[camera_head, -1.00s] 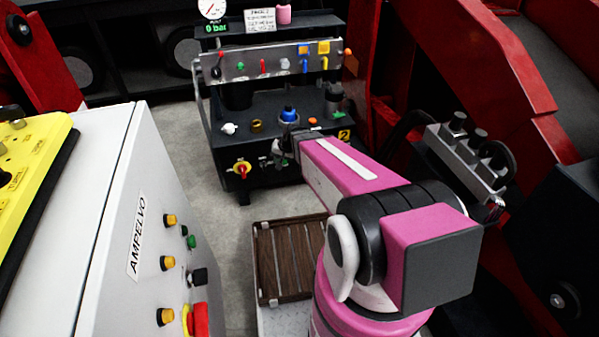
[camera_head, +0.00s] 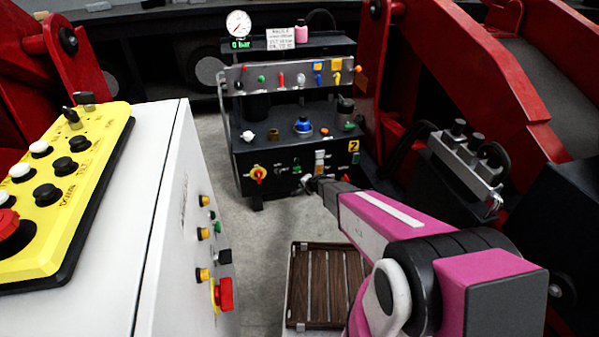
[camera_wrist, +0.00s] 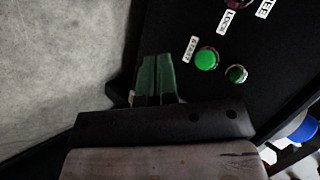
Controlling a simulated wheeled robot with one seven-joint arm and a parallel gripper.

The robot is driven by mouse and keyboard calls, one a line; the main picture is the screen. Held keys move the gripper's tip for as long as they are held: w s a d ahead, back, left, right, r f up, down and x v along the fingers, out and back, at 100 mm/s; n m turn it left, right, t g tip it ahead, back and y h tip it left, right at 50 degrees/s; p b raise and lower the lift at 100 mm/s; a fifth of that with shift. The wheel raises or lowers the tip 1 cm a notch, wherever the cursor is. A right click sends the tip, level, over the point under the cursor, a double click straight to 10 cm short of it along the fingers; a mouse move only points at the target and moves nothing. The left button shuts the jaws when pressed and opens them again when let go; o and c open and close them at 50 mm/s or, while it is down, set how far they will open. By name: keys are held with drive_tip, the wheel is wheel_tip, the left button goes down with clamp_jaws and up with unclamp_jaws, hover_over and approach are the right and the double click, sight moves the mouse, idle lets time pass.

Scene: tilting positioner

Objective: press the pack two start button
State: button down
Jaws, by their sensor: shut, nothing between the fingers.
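Pack two is the black unit (camera_head: 245,150) with a yellow "2" label, at the back middle of the head view. In the wrist view its front panel carries a bright green round button (camera_wrist: 207,59) beside a START label (camera_wrist: 191,47). A smaller, darker green round part (camera_wrist: 236,74) sits right of it. My gripper (camera_wrist: 156,60) is shut and empty, with its fingertips left of the green button and not visibly on it. In the head view my gripper (camera_head: 306,183) is in front of the lower panel; the gap to the panel cannot be judged.
The LOCK label (camera_wrist: 229,22) is above the button. A white cabinet (camera_head: 150,200) with a yellow control box (camera_head: 85,150) stands left. Red machine arms (camera_head: 470,90) stand right. A wooden slatted crate (camera_head: 298,324) is below.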

drive_tip(key=shift+w, duration=0.1)
drive_tip(key=w+a, duration=0.2)
drive_tip(key=w, duration=0.6)
drive_tip(key=shift+w+a, duration=0.15)
drive_tip(key=shift+a, duration=0.15)
drive_tip(key=shift+w, duration=0.15)
idle(1.8)
drive_tip(key=shift+w+a, duration=0.1)
drive_tip(key=shift+w, duration=0.15)
drive_tip(key=shift+w+a, duration=0.1)
drive_tip(key=shift+w, duration=0.35)
idle(0.8)
drive_tip(key=shift+s, duration=0.1)
drive_tip(key=shift+s+d, duration=0.25)
drive_tip(key=shift+s, duration=0.5)
drive_tip(key=shift+s, duration=0.1)
drive_tip(key=shift+s+d, duration=0.2)
drive_tip(key=shift+s, duration=0.55)
drive_tip(key=shift+s+d, duration=0.25)
drive_tip(key=shift+s, duration=0.55)
drive_tip(key=shift+s+d, duration=0.2)
drive_tip(key=shift+s, duration=0.55)
